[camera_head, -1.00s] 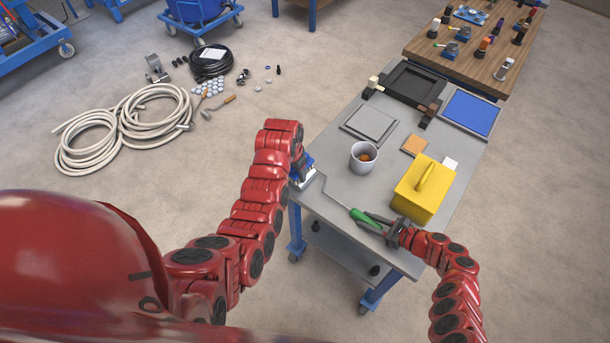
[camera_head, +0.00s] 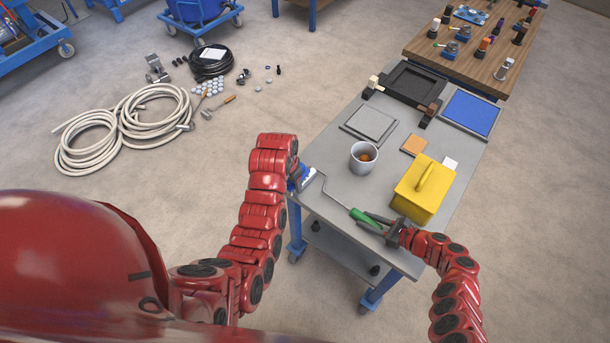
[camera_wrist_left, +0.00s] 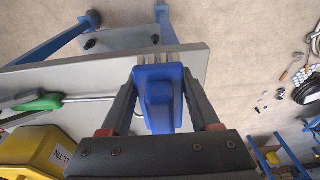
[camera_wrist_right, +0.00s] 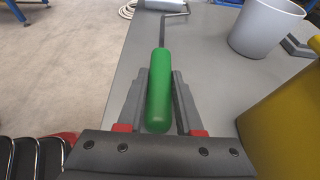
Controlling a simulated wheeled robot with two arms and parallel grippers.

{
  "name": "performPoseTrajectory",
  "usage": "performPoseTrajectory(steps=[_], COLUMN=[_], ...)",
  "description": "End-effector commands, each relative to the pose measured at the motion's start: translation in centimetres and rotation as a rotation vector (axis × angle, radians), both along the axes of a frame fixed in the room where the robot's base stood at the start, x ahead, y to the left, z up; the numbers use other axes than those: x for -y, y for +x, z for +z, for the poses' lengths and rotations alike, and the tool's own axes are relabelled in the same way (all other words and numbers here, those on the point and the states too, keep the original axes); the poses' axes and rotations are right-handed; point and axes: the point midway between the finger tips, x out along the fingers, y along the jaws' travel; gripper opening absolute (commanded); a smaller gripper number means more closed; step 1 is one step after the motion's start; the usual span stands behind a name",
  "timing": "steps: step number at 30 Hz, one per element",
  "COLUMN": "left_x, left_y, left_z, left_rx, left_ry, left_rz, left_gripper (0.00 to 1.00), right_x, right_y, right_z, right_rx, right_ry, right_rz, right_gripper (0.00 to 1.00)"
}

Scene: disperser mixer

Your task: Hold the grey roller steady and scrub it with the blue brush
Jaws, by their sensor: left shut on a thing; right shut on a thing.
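The roller has a green handle (camera_head: 365,217), a bent metal rod (camera_head: 334,197) and a pale grey head (camera_head: 311,175) at the table's left edge. My right gripper (camera_head: 391,232) is shut on the green handle. The handle (camera_wrist_right: 159,95) lies between both fingers in the right wrist view, with the head (camera_wrist_right: 166,5) at the top edge. My left gripper (camera_head: 294,179) is shut on the blue brush (camera_wrist_left: 158,95), whose pale bristles (camera_wrist_left: 157,62) point away from the fingers. In the head view the brush is beside the roller head; I cannot tell whether they touch.
The grey table (camera_head: 334,240) also holds a pale cup (camera_head: 363,157), a yellow box with a handle (camera_head: 418,193), trays and small flat squares. A wooden table (camera_head: 478,60) stands behind. Coiled hose (camera_head: 150,115) lies on the floor to the left.

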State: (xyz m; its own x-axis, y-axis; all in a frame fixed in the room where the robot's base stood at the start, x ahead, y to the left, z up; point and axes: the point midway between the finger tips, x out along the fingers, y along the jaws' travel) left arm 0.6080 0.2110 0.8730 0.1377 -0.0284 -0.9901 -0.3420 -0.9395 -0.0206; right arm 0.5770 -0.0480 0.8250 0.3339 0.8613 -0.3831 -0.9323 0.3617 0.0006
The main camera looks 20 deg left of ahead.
Motion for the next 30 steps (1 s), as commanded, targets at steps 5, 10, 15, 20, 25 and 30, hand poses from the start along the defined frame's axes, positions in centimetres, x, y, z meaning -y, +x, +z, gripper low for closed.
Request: performPoseTrajectory(steps=[5,10,15,20,25,30], left_x=[0.0,0.0,0.0,0.0,0.0,-0.1], left_y=[0.0,0.0,0.5,1.6,2.8,4.0], left_z=[-0.3,-0.3,-0.3,-0.2,-0.4,-0.4], left_rx=[-0.001,0.0,-0.002,0.0,0.001,-0.001], left_ry=[0.0,0.0,0.0,0.0,0.0,0.001], left_rz=[0.0,0.0,-0.001,-0.001,0.0,0.0], left_gripper=[0.09,0.09,0.09,0.09,0.09,0.09], right_x=[0.0,0.0,0.0,0.0,0.0,0.0], right_y=[0.0,0.0,0.0,0.0,0.0,0.0], right_z=[0.1,0.1,0.1,0.1,0.1,0.0], right_rx=[0.0,0.0,0.0,0.0,0.0,0.0], right_ry=[0.001,0.001,0.001,0.001,0.001,0.001], right_rz=[0.0,0.0,0.0,0.0,0.0,0.001], right_gripper=[0.0,0.0,0.0,0.0,0.0,0.0])
